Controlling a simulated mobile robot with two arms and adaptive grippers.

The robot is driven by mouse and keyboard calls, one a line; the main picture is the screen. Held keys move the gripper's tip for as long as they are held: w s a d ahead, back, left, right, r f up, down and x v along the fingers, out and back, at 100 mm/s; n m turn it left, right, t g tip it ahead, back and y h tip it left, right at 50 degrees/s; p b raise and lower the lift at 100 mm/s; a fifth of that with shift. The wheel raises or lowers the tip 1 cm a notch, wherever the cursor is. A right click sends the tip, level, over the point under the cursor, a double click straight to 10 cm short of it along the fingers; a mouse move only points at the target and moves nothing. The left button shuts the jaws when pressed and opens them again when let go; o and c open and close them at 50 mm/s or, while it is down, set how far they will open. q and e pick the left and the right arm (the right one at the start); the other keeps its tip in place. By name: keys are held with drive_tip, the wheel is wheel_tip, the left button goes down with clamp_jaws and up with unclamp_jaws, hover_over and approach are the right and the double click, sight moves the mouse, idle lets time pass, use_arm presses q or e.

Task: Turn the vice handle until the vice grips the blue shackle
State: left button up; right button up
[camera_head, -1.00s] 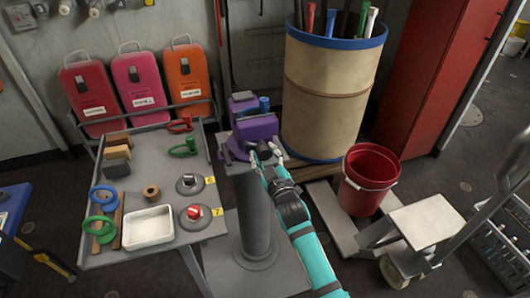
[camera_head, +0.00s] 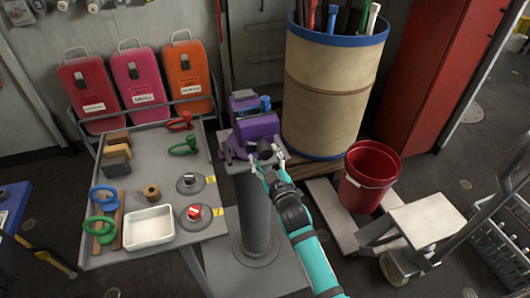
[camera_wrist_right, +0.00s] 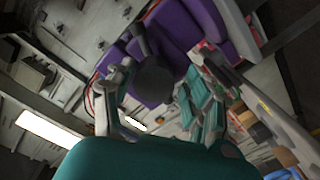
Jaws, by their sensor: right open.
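The purple vice (camera_head: 252,130) stands on a grey pillar (camera_head: 257,215) right of the grey table. A small blue piece (camera_head: 265,103), seemingly the blue shackle, sits at the vice's jaws; I cannot tell whether they touch it. The vice's dark handle hub (camera_wrist_right: 155,75) with its bar faces my right gripper. My right gripper (camera_head: 267,157) is at the front of the vice, open, its fingers on either side of the hub; contact is unclear. The fingers also show in the wrist view (camera_wrist_right: 158,100). My left gripper is out of view.
A tan drum (camera_head: 330,95) stands behind right of the vice. A red bucket (camera_head: 368,180) and a grey trolley (camera_head: 425,220) stand to the right.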

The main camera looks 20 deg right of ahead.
sight(266, 155)
drive_tip(key=s, duration=0.2)
drive_tip(key=s+r+p, duration=0.1)
drive_tip(key=s, duration=0.1)
drive_tip(key=shift+d, duration=0.1)
drive_tip(key=shift+s+f+p, duration=0.15)
drive_tip(key=shift+s+p, duration=0.4)
drive_tip(key=shift+s, duration=0.05)
drive_tip(key=shift+s+d, duration=0.1)
drive_tip(key=shift+s, duration=0.5)
drive_tip(key=shift+w, duration=0.1)
drive_tip(key=shift+f, duration=0.1)
